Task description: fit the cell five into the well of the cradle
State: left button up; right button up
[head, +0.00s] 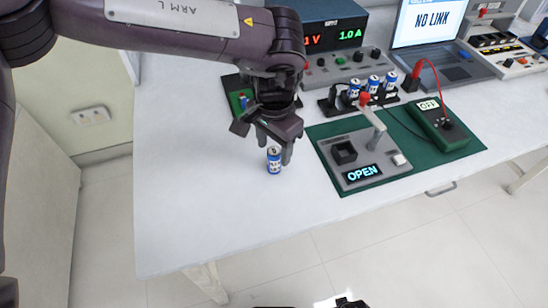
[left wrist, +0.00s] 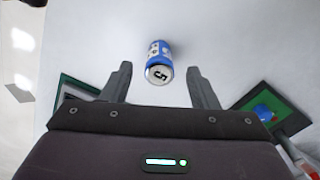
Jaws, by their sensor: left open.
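My left gripper (head: 275,148) points down at the cell and is open. In the left wrist view its fingertips (left wrist: 159,68) are on either side of the cell, with a gap to each. The grey cradle (head: 372,177) sits on a green mat to the right. Its square dark well (head: 344,152) looks empty, and its display reads OPEN.
Several similar cells (head: 373,85) stand in a black holder behind the cradle. A green meter (head: 440,125) with a red lead, a supply unit (head: 335,62) and a laptop (head: 440,45) stand around it. The table's front left (head: 190,210) is clear.

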pick_arm(q)
notch_tip(320, 180, down, 2)
jog(key=shift+f, duration=0.2)
jog(key=c, duration=1.1)
jog(key=shift+r, duration=0.1)
